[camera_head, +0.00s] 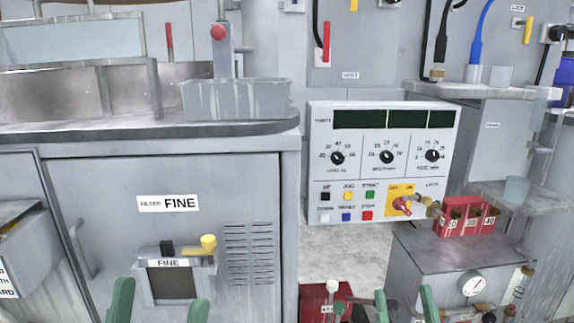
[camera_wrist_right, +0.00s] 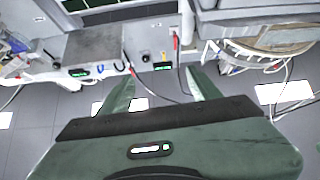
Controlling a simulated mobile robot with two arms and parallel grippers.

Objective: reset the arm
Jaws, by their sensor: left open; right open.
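My left gripper (camera_head: 160,307) shows as two green fingertips at the bottom edge of the head view. They are spread apart in front of the grey cabinet, below the small FINE box (camera_head: 179,277). My right gripper (camera_head: 405,306) shows at the bottom right of the head view, its green fingertips apart in front of the lower grey box. In the right wrist view the right gripper (camera_wrist_right: 160,92) is open and empty, with floor and cables beyond its fingers. The rest of both arms is hidden in the head view.
A control panel (camera_head: 383,163) with dials and buttons stands at centre right. A red rack (camera_head: 466,217) sits on the grey box (camera_head: 450,262) with a gauge. A grey tray (camera_head: 236,99) rests on the counter (camera_head: 150,130). Cables lie on the floor in the wrist view.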

